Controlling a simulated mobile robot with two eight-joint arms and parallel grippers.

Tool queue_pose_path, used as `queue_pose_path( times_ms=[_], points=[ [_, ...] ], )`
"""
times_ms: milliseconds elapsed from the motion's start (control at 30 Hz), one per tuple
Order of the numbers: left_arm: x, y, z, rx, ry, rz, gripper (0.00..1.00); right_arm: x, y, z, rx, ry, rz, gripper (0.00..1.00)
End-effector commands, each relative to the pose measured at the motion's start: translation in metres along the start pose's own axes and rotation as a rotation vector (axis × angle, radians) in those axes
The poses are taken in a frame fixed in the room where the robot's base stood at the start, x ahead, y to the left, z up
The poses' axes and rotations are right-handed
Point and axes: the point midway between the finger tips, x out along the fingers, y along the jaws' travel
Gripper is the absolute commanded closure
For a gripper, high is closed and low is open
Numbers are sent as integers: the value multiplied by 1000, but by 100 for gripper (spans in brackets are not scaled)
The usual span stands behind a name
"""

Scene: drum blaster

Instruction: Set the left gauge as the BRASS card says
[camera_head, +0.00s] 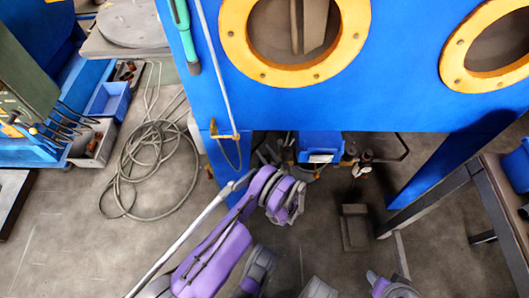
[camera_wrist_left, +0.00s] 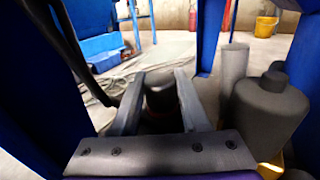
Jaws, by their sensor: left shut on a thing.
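My left gripper (camera_head: 272,153) reaches in low under the front of the blue cabinet (camera_head: 345,105); its fingers are hard to make out there. In the left wrist view my left gripper (camera_wrist_left: 160,78) has its two grey fingers on either side of a dark round knob-like part (camera_wrist_left: 160,97) and is shut on it. Whether that part belongs to a gauge cannot be told. No gauge dial and no BRASS card can be made out in either view. My right gripper is not in view.
Two yellow-ringed ports (camera_head: 262,72) are on the cabinet front. A blue bin (camera_head: 320,146) stands beneath it. A coiled hose (camera_head: 130,165) lies on the floor at left. Grey cylinders (camera_wrist_left: 268,112) stand close right of the gripper. A dark table (camera_head: 490,190) is at right.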

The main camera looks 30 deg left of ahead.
Motion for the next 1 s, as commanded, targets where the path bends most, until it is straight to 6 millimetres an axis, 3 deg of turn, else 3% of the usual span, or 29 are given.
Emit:
queue_pose_path(
  times_ms=[200, 467, 500, 633, 1000],
  points=[
    [1, 0, 0, 1, 0, 106, 100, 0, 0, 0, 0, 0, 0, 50],
    [1, 0, 0, 1, 0, 111, 100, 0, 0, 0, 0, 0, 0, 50],
    [1, 0, 0, 1, 0, 111, 52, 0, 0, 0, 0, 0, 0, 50],
    [1, 0, 0, 1, 0, 110, 28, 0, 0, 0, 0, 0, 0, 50],
    [-4, -1, 0, 1, 0, 109, 25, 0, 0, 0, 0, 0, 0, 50]
  ],
)
